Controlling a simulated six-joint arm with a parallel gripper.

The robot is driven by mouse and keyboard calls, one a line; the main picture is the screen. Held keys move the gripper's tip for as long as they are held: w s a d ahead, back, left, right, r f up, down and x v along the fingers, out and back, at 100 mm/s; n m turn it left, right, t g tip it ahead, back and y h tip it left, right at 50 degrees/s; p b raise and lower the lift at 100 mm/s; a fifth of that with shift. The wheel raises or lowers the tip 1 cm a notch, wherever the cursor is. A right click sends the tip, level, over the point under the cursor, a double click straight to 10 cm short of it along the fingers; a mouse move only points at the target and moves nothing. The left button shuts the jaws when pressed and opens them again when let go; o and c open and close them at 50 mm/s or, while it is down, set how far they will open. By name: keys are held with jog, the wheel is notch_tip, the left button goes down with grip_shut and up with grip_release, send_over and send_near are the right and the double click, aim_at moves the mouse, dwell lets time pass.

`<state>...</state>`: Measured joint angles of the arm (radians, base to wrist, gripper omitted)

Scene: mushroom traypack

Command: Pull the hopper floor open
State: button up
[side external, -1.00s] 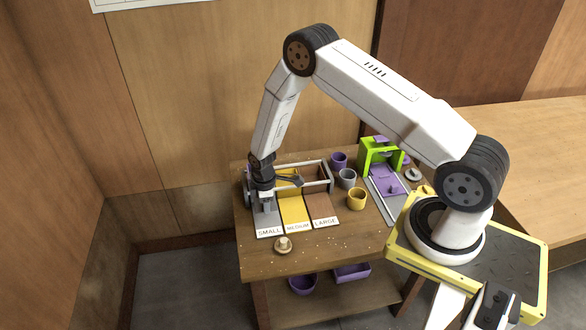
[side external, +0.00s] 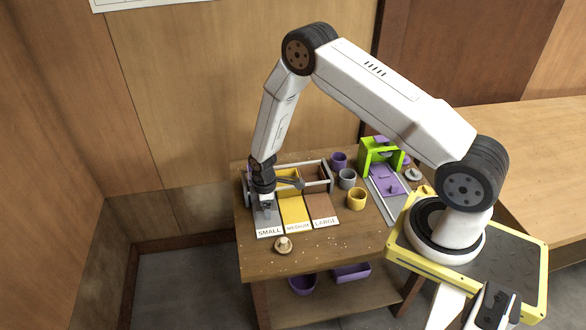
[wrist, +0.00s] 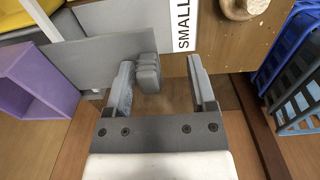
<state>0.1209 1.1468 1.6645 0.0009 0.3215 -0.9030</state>
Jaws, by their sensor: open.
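The sorting rack (side external: 331,177) stands at the back left of the table, with grey, yellow and brown lanes marked SMALL, MEDIUM and LARGE. My gripper (side external: 266,212) is low over the grey SMALL lane (side external: 270,226). In the wrist view a flat grey panel (wrist: 95,58) carries a ribbed grey knob (wrist: 148,73). My gripper's open fingers (wrist: 161,90) stand either side of the knob, which is nearer the left finger. I cannot tell whether they touch. Which part is the hopper floor is not clear from these views.
A brown mushroom (side external: 283,245) sits near the table's front edge. Purple, grey and yellow cups (side external: 356,199) stand right of the lanes. A green frame (side external: 378,156) with a purple piece stands farther right. A blue crate (wrist: 297,75) shows at right in the wrist view.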

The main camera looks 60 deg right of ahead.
jog(key=shift+s+r, duration=0.2)
jog(key=shift+r, duration=1.8)
jog(key=s+a+r+m+t, duration=0.1)
jog(key=s+a+r+m, duration=0.1)
jog(key=s+r+m, duration=0.2)
jog(key=s+a+r+m+t, duration=0.1)
jog(key=s+a+r+m, duration=0.2)
jog(key=s+r, duration=0.8)
notch_tip(320, 180, up, 7)
jog(key=shift+a+r+m, duration=0.1)
jog(key=shift+a+m, duration=0.05)
jog(key=shift+m, duration=0.85)
jog(key=shift+s, duration=0.1)
jog(key=shift+c, duration=0.2)
